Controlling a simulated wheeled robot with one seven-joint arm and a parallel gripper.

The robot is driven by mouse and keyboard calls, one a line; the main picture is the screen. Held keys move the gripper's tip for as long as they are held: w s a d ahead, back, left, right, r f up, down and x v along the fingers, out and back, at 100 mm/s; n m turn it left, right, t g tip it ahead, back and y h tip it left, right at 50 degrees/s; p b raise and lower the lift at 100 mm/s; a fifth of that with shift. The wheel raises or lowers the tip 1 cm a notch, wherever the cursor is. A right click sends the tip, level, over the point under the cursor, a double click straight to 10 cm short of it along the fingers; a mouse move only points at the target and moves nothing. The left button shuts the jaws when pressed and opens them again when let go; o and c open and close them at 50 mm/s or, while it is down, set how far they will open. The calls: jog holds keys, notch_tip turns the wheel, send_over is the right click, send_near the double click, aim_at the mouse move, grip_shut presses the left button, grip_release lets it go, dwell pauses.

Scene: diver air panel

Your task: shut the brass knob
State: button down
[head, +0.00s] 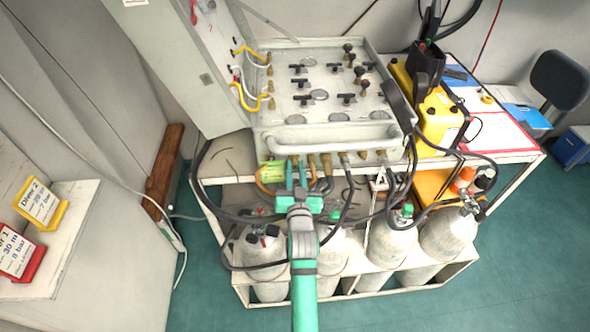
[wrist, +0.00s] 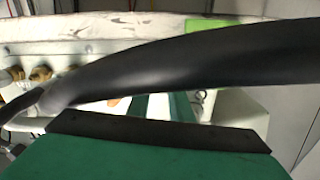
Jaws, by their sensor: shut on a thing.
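My gripper (head: 297,170) is at the front edge of the grey air panel (head: 325,134), below its front rail. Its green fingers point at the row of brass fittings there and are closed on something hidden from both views. Brass pieces (head: 326,163) show just right of the fingers. In the wrist view, brass fittings (wrist: 41,73) are at the left and a green finger with a dark pad (wrist: 160,132) fills the bottom. Several dark-topped brass knobs (head: 359,72) stand on the panel's upper right, away from my gripper. I cannot tell which brass piece is the task's knob.
A thick black hose (wrist: 170,62) crosses the wrist view close to the finger. More black hoses (head: 232,215) loop around the frame. Grey gas cylinders (head: 390,236) stand below. A yellow case (head: 438,115) is right of the panel. Green floor (head: 520,235) is clear at right.

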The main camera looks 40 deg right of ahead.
jog(key=m, duration=0.5)
jog(key=shift+s+m, duration=0.1)
jog(key=shift+m, duration=0.2)
jog(key=m, duration=0.5)
jog(key=shift+d, duration=0.1)
jog(key=shift+m, duration=0.3)
jog(key=c, duration=1.9)
grip_release()
jog(key=shift+o, duration=0.2)
